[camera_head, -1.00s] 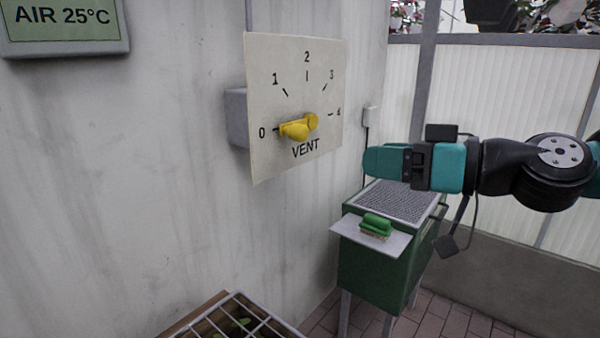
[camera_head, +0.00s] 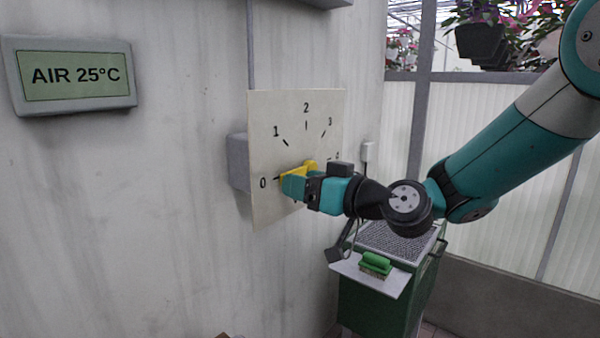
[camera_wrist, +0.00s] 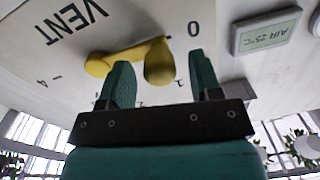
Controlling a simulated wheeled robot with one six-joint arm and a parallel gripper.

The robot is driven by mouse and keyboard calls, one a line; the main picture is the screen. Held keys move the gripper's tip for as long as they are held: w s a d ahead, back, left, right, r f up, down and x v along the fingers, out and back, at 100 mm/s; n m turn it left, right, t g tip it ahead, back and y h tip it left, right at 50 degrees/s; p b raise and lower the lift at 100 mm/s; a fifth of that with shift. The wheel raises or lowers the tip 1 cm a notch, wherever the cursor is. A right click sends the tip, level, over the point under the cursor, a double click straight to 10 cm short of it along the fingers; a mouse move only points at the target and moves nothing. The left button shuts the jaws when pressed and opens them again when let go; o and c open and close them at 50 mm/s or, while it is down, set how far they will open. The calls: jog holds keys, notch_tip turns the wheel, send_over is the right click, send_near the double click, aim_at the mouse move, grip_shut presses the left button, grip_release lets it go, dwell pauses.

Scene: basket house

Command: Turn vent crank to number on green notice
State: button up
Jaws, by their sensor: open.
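The yellow vent crank (camera_head: 309,165) is on the pale VENT dial plate (camera_head: 268,130), which is marked 0 to 4. Its arm points at 0, and my gripper hides part of it in the head view. In the wrist view, upside down, the yellow crank (camera_wrist: 105,64) has its rounded knob between my two teal fingers. My gripper (camera_wrist: 160,62) is open, with a finger on either side of the knob and no clear grip on it. It also shows at the dial in the head view (camera_head: 290,185). A greenish display (camera_head: 75,76) reads AIR 25°C; no other green notice shows.
The dial plate stands off a pale wall with a grey box (camera_head: 238,160) behind it. Below my arm is a green cabinet (camera_head: 375,305) with a side shelf (camera_head: 345,267) holding a green brush (camera_head: 376,263). Hanging plants (camera_head: 485,35) are at upper right.

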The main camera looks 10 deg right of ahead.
jog(key=shift+w+a, duration=0.5)
jog(key=shift+a, duration=0.05)
